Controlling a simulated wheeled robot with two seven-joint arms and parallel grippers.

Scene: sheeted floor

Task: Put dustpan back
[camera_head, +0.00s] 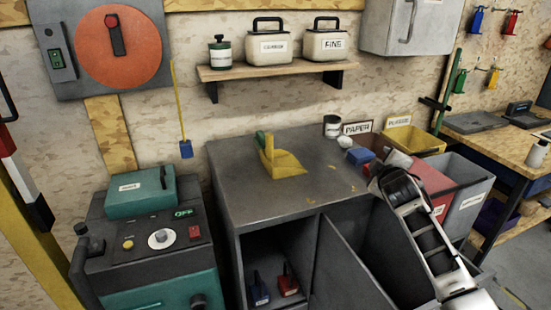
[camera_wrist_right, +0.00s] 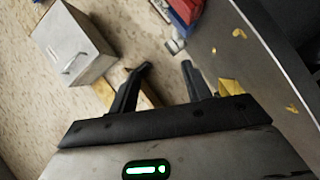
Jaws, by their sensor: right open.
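A yellow dustpan (camera_head: 285,163) lies on the grey cabinet top (camera_head: 235,185), left of its middle. A green handle-like piece (camera_head: 261,138) stands at its back left; I cannot tell whether it belongs to the dustpan. My right gripper (camera_head: 388,165) is over the right end of the cabinet, well apart from the dustpan. In the right wrist view its two fingers (camera_wrist_right: 166,66) are spread with nothing between them. A yellow piece (camera_wrist_right: 232,87) shows beside the right finger there; I cannot tell whether it is the dustpan. My left gripper is out of view.
The cabinet's open compartment holds a blue tool (camera_head: 259,289) and a red tool (camera_head: 288,280); its door (camera_head: 335,265) stands open. A white can (camera_head: 332,126) and a blue block (camera_head: 360,155) are near my right gripper. Red (camera_head: 425,178) and yellow (camera_head: 412,141) bins stand right.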

